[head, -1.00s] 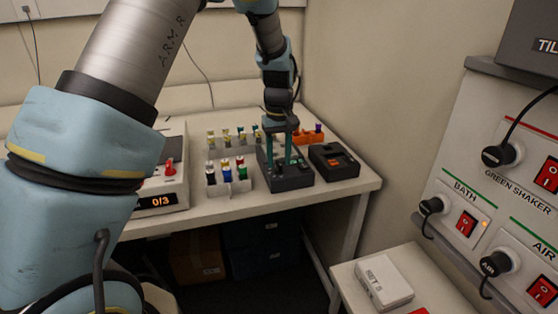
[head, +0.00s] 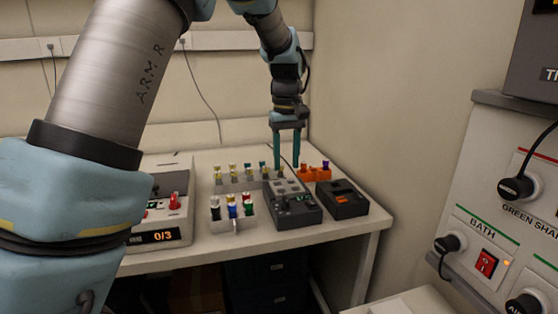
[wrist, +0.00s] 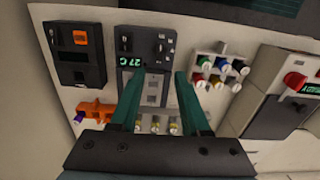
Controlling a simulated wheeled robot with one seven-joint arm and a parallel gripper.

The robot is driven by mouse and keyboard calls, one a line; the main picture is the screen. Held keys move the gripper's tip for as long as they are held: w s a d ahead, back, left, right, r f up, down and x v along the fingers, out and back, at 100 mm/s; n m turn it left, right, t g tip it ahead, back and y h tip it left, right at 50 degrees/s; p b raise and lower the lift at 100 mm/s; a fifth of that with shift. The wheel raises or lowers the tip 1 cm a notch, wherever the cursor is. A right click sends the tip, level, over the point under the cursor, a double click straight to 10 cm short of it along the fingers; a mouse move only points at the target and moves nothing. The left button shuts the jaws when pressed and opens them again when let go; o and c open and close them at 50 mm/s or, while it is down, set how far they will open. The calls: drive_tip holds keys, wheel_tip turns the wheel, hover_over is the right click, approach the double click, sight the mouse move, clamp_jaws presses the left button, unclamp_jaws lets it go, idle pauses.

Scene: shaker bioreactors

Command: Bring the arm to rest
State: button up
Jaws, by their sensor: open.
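My gripper (head: 286,163) is at the end of my raised arm, pointing down, with its two teal fingers apart and nothing between them. It is above the rear part of a dark grey device (head: 293,208) on the bench. The wrist view shows the open fingers of my gripper (wrist: 158,80) in front of this device (wrist: 147,62), which has a small green display. The fingertips look clear of the device. My upper arm covers much of the left side of the head view.
A black box with an orange part (head: 343,200) and an orange rack (head: 314,173) stand at right. A rack of coloured-cap vials (head: 233,217) and a console reading 0/3 (head: 160,237) stand left.

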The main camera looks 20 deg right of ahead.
drive_tip(key=shift+a, duration=0.1)
drive_tip(key=a+f, duration=0.3)
drive_tip(key=a, duration=1.8)
drive_tip(key=s+a+f+t, duration=0.1)
drive_tip(key=s+a+f, duration=0.3)
drive_tip(key=s+a, duration=0.5)
drive_tip(key=a, duration=0.4)
drive_tip(key=shift+t, duration=0.3)
